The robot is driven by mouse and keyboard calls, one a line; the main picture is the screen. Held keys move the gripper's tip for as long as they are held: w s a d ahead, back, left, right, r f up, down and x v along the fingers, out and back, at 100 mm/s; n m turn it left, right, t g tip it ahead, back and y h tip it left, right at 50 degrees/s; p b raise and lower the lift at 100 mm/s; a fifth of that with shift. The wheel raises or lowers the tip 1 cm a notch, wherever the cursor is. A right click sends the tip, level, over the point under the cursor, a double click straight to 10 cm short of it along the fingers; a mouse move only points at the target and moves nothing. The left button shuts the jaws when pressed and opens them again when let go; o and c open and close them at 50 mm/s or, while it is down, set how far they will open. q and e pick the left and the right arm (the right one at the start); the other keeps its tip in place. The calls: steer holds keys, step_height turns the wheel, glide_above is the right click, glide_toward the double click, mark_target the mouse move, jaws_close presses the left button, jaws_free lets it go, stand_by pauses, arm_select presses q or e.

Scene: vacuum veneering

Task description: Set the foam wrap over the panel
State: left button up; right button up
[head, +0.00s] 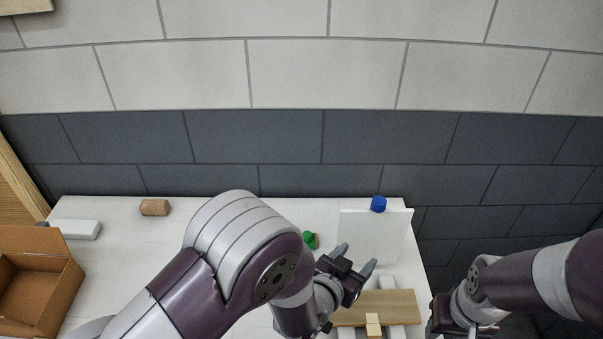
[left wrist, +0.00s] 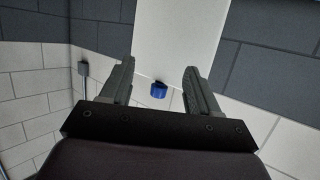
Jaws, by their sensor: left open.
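A tan wooden panel (head: 405,302) lies across white supports at the front right of the white table. A thin white sheet (head: 362,232) stands behind it, perhaps the foam wrap; I cannot tell for sure. It also shows in the left wrist view (left wrist: 180,38), beyond the fingers. My left gripper (head: 356,259) is open and empty, in front of the sheet's lower left part and behind the panel's left end. Its fingers (left wrist: 160,80) are spread in the left wrist view. My right gripper (head: 452,318) is right of the panel, its fingers mostly hidden.
A blue cap (head: 378,204) is at the sheet's top edge. A green item (head: 310,240) sits left of my left gripper. A small pale block (head: 373,324) rests on the panel's front. A brown block (head: 154,207), a white block (head: 80,229) and an open carton (head: 38,285) are left.

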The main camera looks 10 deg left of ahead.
mark_target(383, 197)
arm_select(q)
step_height(383, 197, up, 6)
steer(key=w+r+t+h, duration=0.1)
steer(key=w+t, duration=0.1)
steer(key=t, duration=0.1)
steer(key=shift+n, duration=0.3)
steer(key=p+x, duration=0.1)
steer(key=x, duration=0.1)
steer(key=p+x, duration=0.1)
steer(key=x, duration=0.2)
steer(key=a+p+x, duration=0.1)
steer(key=x, duration=0.2)
steer(key=shift+w+d, duration=0.1)
steer(key=shift+w, duration=0.3)
steer(key=x, duration=0.2)
steer(key=shift+w+d+p, duration=0.25)
steer(key=shift+d+p, duration=0.05)
steer(key=shift+p, duration=0.1)
steer(key=shift+w+d, duration=0.35)
steer(key=shift+d, duration=0.05)
steer(key=shift+w+a+f, duration=0.1)
steer(key=shift+w+a, duration=0.05)
steer(key=shift+w, duration=0.05)
arm_select(e)
steer(key=r, duration=0.4)
steer(key=shift+w+a, duration=0.2)
arm_select(q)
steer(key=shift+s, duration=0.1)
jaws_close()
